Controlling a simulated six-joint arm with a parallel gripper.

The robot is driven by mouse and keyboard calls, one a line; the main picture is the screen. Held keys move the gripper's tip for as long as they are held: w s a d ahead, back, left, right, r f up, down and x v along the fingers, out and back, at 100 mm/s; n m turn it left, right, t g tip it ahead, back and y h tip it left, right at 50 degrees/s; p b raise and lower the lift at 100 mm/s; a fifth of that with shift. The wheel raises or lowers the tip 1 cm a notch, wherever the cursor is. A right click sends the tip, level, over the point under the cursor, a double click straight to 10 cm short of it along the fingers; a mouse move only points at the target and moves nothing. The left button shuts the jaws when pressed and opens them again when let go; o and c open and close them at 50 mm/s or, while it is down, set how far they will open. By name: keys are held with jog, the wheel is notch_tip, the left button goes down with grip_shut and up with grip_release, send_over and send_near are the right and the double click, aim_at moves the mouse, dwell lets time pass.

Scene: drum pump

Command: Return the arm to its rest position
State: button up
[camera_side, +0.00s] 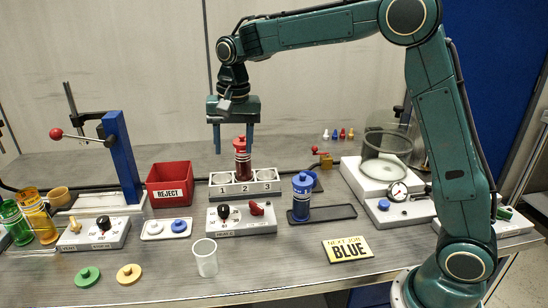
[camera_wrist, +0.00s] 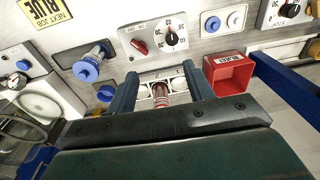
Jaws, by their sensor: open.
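My gripper (camera_side: 233,139) is open, pointing down above the white numbered rack (camera_side: 262,187) in the side view. A red bottle (camera_side: 242,160) stands upright in the rack, below and between the fingers. In the wrist view the two blue-grey fingers of my gripper (camera_wrist: 163,84) are spread wide, with the red bottle (camera_wrist: 161,98) seen between them. The fingers seem not to touch the bottle. The rack's other two visible places look empty. My arm reaches in from the right.
A blue bottle (camera_side: 302,198) stands on a dark tray (camera_side: 335,212). A red REJECT bin (camera_side: 169,184), a blue press post (camera_side: 121,158), a control box with knobs (camera_side: 241,218), a clear cup (camera_side: 205,258) and a glass-topped chamber (camera_side: 387,158) surround the rack. A "NEXT JOB BLUE" sign (camera_side: 347,249) lies in front.

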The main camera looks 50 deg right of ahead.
jog(key=s+d+r+n+t, duration=0.1)
jog(key=s+r+n, duration=0.15)
jog(key=s, duration=0.55)
jog(key=s+d+r+n+t, duration=0.15)
jog(key=s+r, duration=0.25)
jog(key=s, duration=0.4)
jog(key=s+f+n+t, duration=0.1)
jog(key=s+f+n, duration=0.1)
jog(key=s, duration=0.5)
jog(key=s+f+n+t, duration=0.1)
jog(key=s+f+n, duration=0.1)
jog(key=s, duration=0.5)
jog(key=shift+s+n, duration=0.25)
jog(key=shift+n, duration=0.15)
jog(key=shift+f, duration=0.1)
